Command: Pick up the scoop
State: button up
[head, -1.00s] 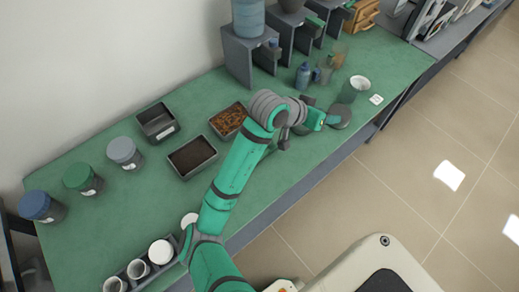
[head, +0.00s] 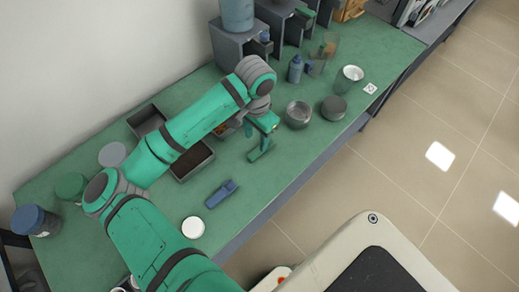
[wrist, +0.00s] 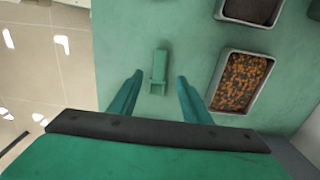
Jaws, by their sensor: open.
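A small green scoop (head: 259,152) lies on the green bench in the head view, in front of the tray of orange-brown material. In the wrist view the green scoop (wrist: 158,72) shows between my fingertips, beyond them on the bench surface. My gripper (wrist: 160,77) is open, with one finger to each side of the scoop in the picture and nothing held. In the head view my gripper (head: 267,126) hangs just above the scoop. My fingers are hard to make out there against the green bench.
A blue scoop-like tool (head: 222,193) lies to the left. The orange-brown tray (wrist: 243,82) is right of the scoop in the wrist view; a dark-filled tray (head: 192,161) is partly behind my arm. A metal bowl (head: 298,114) and round grey tin (head: 334,108) stand to the right.

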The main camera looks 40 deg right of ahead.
aim_at(257, 151)
notch_tip(257, 151, down, 6)
jog(key=shift+f, duration=0.75)
grip_shut()
